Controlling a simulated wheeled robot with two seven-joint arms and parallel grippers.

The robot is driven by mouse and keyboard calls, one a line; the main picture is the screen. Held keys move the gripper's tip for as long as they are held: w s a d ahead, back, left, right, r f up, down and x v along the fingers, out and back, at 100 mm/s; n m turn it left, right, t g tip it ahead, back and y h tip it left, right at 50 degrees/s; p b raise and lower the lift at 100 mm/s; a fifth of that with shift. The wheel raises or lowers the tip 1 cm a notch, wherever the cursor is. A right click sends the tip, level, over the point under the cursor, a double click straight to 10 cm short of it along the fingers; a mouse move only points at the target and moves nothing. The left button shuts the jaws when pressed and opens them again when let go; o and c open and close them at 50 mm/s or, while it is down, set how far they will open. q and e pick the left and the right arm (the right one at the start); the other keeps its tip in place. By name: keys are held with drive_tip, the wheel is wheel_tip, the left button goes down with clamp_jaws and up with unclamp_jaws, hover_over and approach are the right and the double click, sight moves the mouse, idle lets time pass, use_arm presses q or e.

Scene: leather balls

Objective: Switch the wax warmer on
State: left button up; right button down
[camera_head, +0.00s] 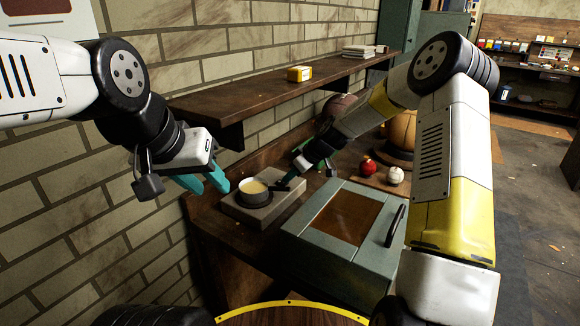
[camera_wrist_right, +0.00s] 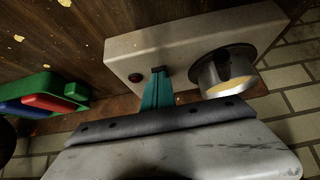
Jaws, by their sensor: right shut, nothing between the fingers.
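The wax warmer (camera_head: 262,214) is a pale grey box on the workbench, with a metal pot of yellow wax (camera_head: 252,187) on top. In the right wrist view the warmer (camera_wrist_right: 185,45) shows a small round dark red switch (camera_wrist_right: 134,77) on its face; I cannot tell whether it is lit. My right gripper (camera_wrist_right: 160,72) is shut and empty. Its teal fingertips are at the warmer, just right of the switch and left of the pot (camera_wrist_right: 226,72) in that view; contact is unclear. My left gripper (camera_head: 206,181) is open and empty, in the air left of the warmer.
A grey-green box with a brown top panel (camera_head: 342,218) stands in front right of the warmer. A red ball (camera_head: 367,166) and a white ball (camera_head: 396,175) lie behind it. A green tray (camera_wrist_right: 42,92) is near my right gripper. A wall shelf (camera_head: 270,91) runs above.

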drive_tip(key=shift+s+d+f, duration=0.2)
drive_tip(key=shift+d+f, duration=0.05)
drive_tip(key=shift+f, duration=0.45)
drive_tip(key=shift+r, duration=0.15)
drive_tip(key=shift+r, duration=0.75)
drive_tip(key=shift+r, duration=0.1)
drive_tip(key=v, duration=0.7)
drive_tip(key=shift+r, duration=0.2)
drive_tip(key=shift+d, duration=0.15)
